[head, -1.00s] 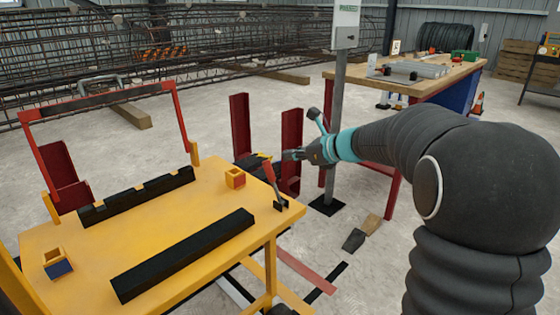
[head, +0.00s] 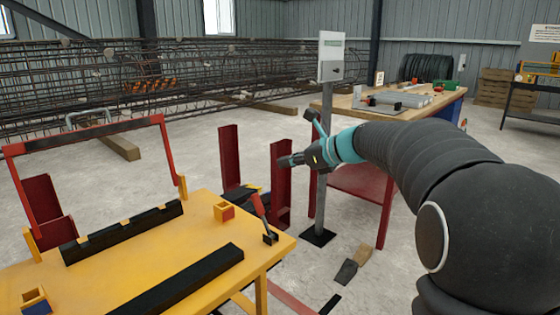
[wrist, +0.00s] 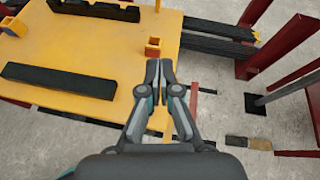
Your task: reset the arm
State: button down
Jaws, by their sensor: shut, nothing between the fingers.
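My gripper (head: 284,161) is shut and empty at the end of my dark, ribbed arm. In the head view it hangs in the air right of the yellow table (head: 180,240), in front of a dark red upright post (head: 281,190). In the wrist view my gripper (wrist: 159,68) points away over the right part of the yellow table (wrist: 130,40), with nothing between its fingers.
The table carries a black notched bar (head: 125,232), a long black bar (head: 190,278), a small yellow-and-red box (head: 224,211) and a red-handled lever (head: 262,215). A grey signpost (head: 322,195) and a wooden workbench (head: 375,110) stand behind my gripper. A rebar cage (head: 60,85) spans the back.

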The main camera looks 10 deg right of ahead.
jog(key=s+d+f+n+g+h, duration=0.3)
jog(key=s+f+n+h, duration=0.1)
jog(key=s+f+n, duration=0.75)
jog(key=s+d+f+n+h, duration=0.1)
jog(key=s+n, duration=0.5)
jog(key=s, duration=0.6)
jog(key=s+d+f+n+h, duration=0.1)
jog(key=s+n+h, duration=0.4)
jog(key=s, duration=0.8)
jog(key=shift+f+n, duration=0.85)
jog(key=shift+n, duration=0.4)
